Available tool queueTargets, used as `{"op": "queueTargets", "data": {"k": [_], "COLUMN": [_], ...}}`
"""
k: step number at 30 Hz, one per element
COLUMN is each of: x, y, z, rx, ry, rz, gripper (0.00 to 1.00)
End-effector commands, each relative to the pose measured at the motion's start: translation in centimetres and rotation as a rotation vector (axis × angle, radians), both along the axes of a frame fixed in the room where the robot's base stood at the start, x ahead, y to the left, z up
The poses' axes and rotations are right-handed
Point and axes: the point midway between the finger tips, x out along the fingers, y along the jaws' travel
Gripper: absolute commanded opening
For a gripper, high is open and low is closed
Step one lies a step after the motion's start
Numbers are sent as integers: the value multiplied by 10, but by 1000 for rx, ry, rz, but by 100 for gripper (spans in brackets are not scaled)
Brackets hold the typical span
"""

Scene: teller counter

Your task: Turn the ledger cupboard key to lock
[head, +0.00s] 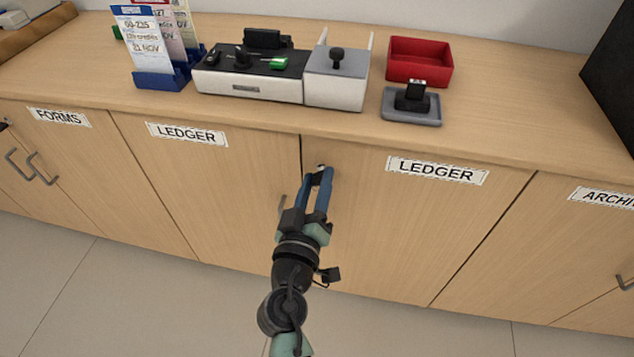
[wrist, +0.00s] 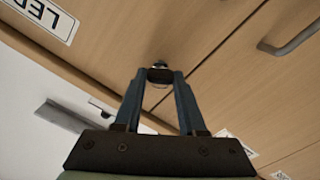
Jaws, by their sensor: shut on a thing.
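The ledger cupboard has two wooden doors, each with a LEDGER label; the right door (head: 400,230) carries the key at its upper left corner. My gripper (head: 318,178) reaches up to that corner, its blue fingers shut on the key. The key's dark head (wrist: 159,75) shows between the fingertips in the wrist view, with a small metal lock part (wrist: 160,63) just beyond it. The fingers hide much of the key, and I cannot tell its turn angle. The left ledger door (head: 215,190) looks shut, level with the right one.
The counter above holds a card rack (head: 160,75), a black and white device (head: 250,75), a red tray (head: 419,62) and a stamp on a grey pad (head: 411,106). A door handle (wrist: 292,36) stands out beside my gripper. The floor in front is clear.

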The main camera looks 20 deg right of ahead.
Motion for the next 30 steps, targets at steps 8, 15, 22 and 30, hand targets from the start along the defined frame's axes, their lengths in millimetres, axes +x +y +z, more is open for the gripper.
{"op": "queueTargets", "data": {"k": [8,15,22,30], "x": [1,1,1,1], "y": [1,1,1,2], "z": [0,0,-1,-2], "rx": [-219,-408,-576,-723], "ry": [149,275,390,488], "rz": [1,0,1,1], "gripper": [0,0,0,0]}}
